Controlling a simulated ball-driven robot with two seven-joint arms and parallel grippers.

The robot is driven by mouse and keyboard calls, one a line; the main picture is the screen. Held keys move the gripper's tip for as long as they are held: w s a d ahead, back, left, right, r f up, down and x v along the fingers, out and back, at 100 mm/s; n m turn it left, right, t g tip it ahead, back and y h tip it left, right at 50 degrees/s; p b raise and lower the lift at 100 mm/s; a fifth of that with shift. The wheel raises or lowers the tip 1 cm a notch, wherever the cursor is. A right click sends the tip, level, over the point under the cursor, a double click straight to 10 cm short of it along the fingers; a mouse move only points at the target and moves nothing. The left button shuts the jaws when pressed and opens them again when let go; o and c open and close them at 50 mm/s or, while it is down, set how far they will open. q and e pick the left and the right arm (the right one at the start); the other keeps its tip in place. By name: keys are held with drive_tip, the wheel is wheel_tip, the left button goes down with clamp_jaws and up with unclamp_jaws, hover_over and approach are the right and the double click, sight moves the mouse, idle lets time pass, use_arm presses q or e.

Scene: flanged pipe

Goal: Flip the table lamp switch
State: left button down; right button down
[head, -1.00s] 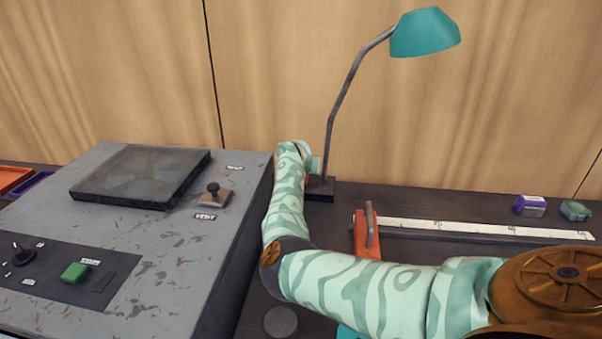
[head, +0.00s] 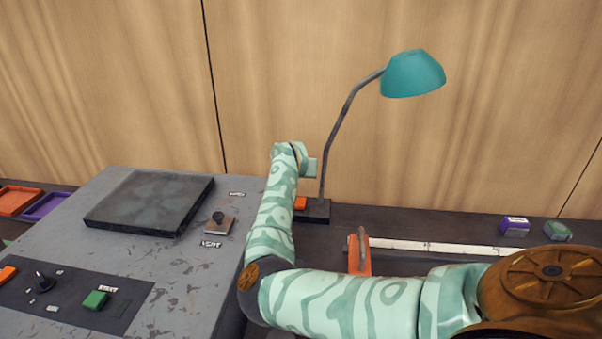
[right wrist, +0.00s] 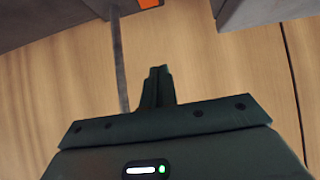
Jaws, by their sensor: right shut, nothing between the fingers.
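The table lamp has a teal shade (head: 413,75), a thin grey bent stem (head: 334,140) and a dark base (head: 317,212) at the back of the bench. A small orange switch (head: 300,203) shows on the left of the base, partly hidden by my right arm. In the right wrist view, the orange part (right wrist: 149,3) is at the top edge and the stem (right wrist: 120,65) runs down on the left. My right gripper (right wrist: 158,72) is shut and empty, apart from the switch. In the head view my right arm hides its fingers. My left gripper is out of view.
A grey machine box (head: 180,265) with a dark plate and buttons stands left of my right arm. An orange-ended ruler device (head: 358,255) lies right of the lamp base. Purple (head: 515,226) and green (head: 557,231) small items sit farther right. A wood wall is behind.

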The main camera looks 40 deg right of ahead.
drive_tip(key=shift+v, duration=1.1)
drive_tip(key=shift+w+r, duration=0.15)
drive_tip(key=shift+w, duration=0.05)
